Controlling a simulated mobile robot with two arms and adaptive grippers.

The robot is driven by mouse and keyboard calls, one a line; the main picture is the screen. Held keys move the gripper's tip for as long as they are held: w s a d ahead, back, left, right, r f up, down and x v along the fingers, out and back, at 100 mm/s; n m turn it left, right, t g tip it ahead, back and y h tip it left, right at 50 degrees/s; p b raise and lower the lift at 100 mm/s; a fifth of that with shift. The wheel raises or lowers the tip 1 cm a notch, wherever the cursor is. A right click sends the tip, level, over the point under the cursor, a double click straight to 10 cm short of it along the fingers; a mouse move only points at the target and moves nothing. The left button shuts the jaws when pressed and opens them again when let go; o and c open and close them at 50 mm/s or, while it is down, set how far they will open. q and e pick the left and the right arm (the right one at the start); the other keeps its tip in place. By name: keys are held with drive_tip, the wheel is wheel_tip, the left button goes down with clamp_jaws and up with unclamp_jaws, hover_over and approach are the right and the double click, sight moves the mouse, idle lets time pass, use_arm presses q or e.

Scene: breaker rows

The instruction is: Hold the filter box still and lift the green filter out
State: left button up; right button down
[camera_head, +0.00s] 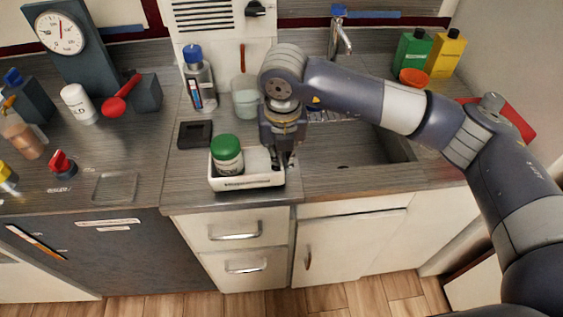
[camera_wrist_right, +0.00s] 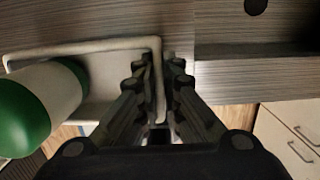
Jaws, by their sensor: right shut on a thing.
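The filter box (camera_head: 247,184) is a low white open tray near the front edge of the counter. The green filter (camera_head: 227,152), a pale cylinder with a green top, stands in the left part of the box. In the right wrist view the filter (camera_wrist_right: 28,112) is at the left. My right gripper (camera_head: 283,162) points down at the box's right end. In the wrist view its fingers (camera_wrist_right: 160,85) are shut on the end wall of the filter box (camera_wrist_right: 155,55). My left gripper is not in view.
A small dark square tray (camera_head: 195,134) lies behind the box. A clear bottle with a blue cap (camera_head: 199,80) and a jar with a red handle (camera_head: 245,98) stand farther back. The sink (camera_head: 350,150) lies right of the box. A red knob (camera_head: 62,163) is at the left.

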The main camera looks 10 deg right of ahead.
drive_tip(key=shift+w+d+f+b, duration=0.1)
drive_tip(key=shift+w+f+b, duration=0.1)
drive_tip(key=shift+w+b, duration=0.45)
drive_tip(key=shift+w+d+f+b, duration=0.1)
drive_tip(key=shift+w+f+b, duration=0.15)
drive_tip(key=shift+w, duration=0.75)
drive_tip(key=shift+w+f+b, duration=0.2)
drive_tip(key=shift+w+b, duration=0.25)
drive_tip(key=shift+w, duration=0.4)
drive_tip(key=shift+f, duration=0.15)
drive_tip(key=shift+b, duration=0.3)
drive_tip(key=shift+d+f, duration=0.1)
drive_tip(key=shift+f, duration=0.1)
idle(0.7)
